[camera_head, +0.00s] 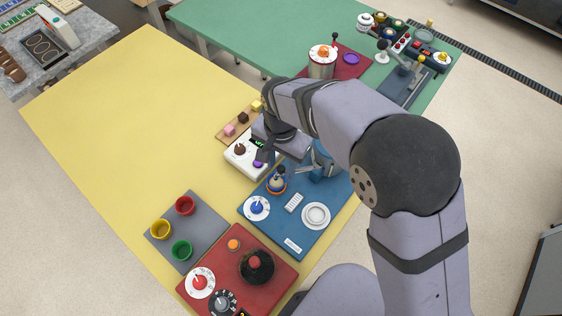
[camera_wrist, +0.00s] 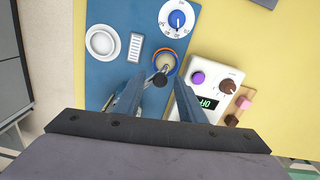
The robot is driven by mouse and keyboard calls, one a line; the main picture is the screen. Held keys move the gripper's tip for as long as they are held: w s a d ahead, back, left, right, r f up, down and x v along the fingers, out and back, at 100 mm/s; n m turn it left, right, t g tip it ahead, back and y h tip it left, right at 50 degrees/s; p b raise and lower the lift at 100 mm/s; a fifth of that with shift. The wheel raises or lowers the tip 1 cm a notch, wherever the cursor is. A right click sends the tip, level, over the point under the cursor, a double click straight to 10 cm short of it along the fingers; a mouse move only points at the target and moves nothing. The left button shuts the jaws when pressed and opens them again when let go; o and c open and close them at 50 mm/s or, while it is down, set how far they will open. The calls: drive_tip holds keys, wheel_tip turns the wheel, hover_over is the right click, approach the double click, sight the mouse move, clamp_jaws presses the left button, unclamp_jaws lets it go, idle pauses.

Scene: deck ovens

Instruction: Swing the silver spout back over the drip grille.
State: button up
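The silver spout (camera_wrist: 165,68) shows in the wrist view as a short bright piece by a round black knob (camera_wrist: 158,80). Its tip is over or beside an orange-and-blue ring (camera_wrist: 156,59), not over the grille. The white slotted drip grille (camera_wrist: 136,47) lies on the blue mat to the left of the spout; it also shows in the head view (camera_head: 293,203). My gripper (camera_wrist: 160,78) is open, its two fingers on either side of the knob with gaps showing. I cannot tell its height above the knob. In the head view my arm hides part of the spout's stand.
On the blue mat (camera_head: 305,235) are a white dial (camera_head: 257,208) and a round white dish (camera_head: 316,216). A white scale-like box (camera_wrist: 208,83) with knobs stands close to my right finger. A blue body (camera_head: 326,162) stands under my arm.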

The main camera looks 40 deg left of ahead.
clamp_jaws()
drive_tip(key=shift+s+d, duration=0.1)
drive_tip(key=s+d+n, duration=0.1)
drive_tip(key=d+n, duration=0.4)
drive_tip(key=n, duration=0.2)
drive_tip(key=shift+s+d+n, duration=0.3)
drive_tip(key=shift+s+d, duration=0.1)
idle(0.4)
drive_tip(key=shift+o, duration=0.6)
unclamp_jaws()
drive_tip(key=shift+d, duration=0.1)
